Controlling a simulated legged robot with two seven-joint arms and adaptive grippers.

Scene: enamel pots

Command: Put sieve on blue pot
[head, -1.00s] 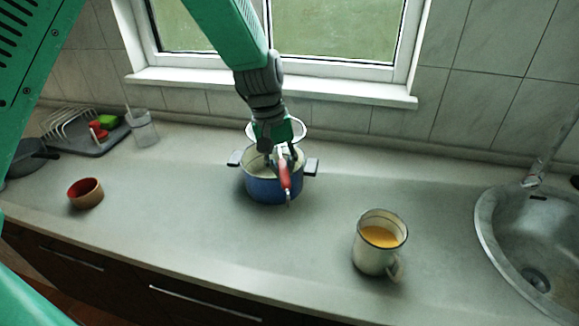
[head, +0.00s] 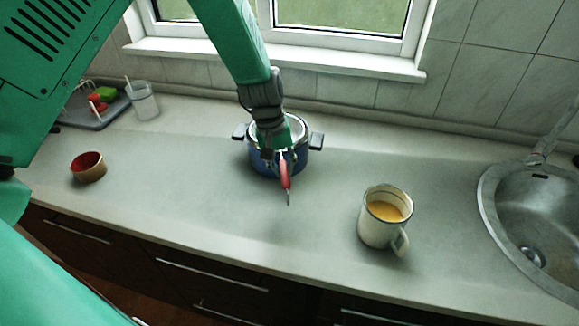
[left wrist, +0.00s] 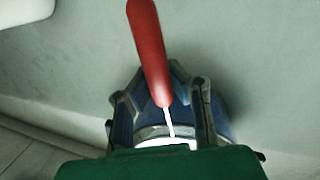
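The blue pot (head: 265,164) stands on the counter below my left gripper. Its dark side handles stick out left and right. The sieve (head: 286,177) has a red handle that points toward the front and hangs down a little. Its rim is at the pot's opening, mostly hidden by my gripper; I cannot tell whether it rests on the pot rim. My left gripper (head: 272,152) is shut on the sieve near the handle's neck. In the left wrist view the red handle (left wrist: 149,50) runs between the fingers, with the pot behind. My right gripper is not in view.
A white mug (head: 375,229) with orange contents stands to the right, near a metal sink (head: 490,215). A small brown bowl (head: 89,168), a glass (head: 145,101) and a dish rack (head: 82,112) are on the left. The counter in front of the pot is clear.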

